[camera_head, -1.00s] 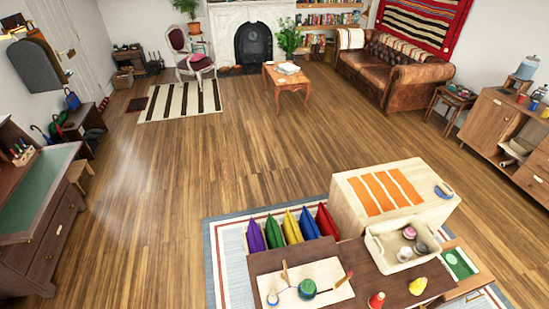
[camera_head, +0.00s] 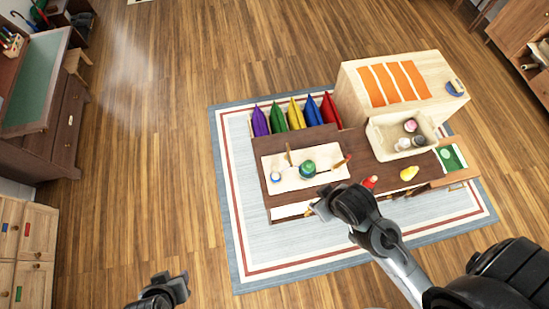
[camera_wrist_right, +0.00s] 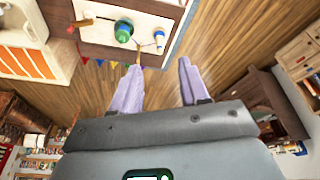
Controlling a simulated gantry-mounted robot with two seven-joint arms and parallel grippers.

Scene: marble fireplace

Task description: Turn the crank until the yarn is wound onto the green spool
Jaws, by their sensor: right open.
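A pale board (camera_head: 275,162) on the dark wooden table carries the green spool (camera_head: 308,168). A small white-and-blue piece (camera_head: 275,177) stands to its left, and a red-and-wooden handle (camera_head: 342,162), apparently the crank, is to its right. In the right wrist view the green spool (camera_wrist_right: 123,32) and the white-and-blue piece (camera_wrist_right: 159,38) show beyond the fingers. The yarn is too fine to trace. My right gripper (camera_head: 320,209) is open and empty, in front of the board and apart from it. My left gripper (camera_head: 178,286) is low, left of the rug; its jaws are unclear.
The table (camera_head: 373,148) also holds a red object (camera_head: 370,182), a yellow pear-like object (camera_head: 409,173) and a cream bin (camera_head: 381,131). A pale cabinet (camera_head: 433,85) with orange strips stands behind. Colored cushions (camera_head: 297,113) line the far left side.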

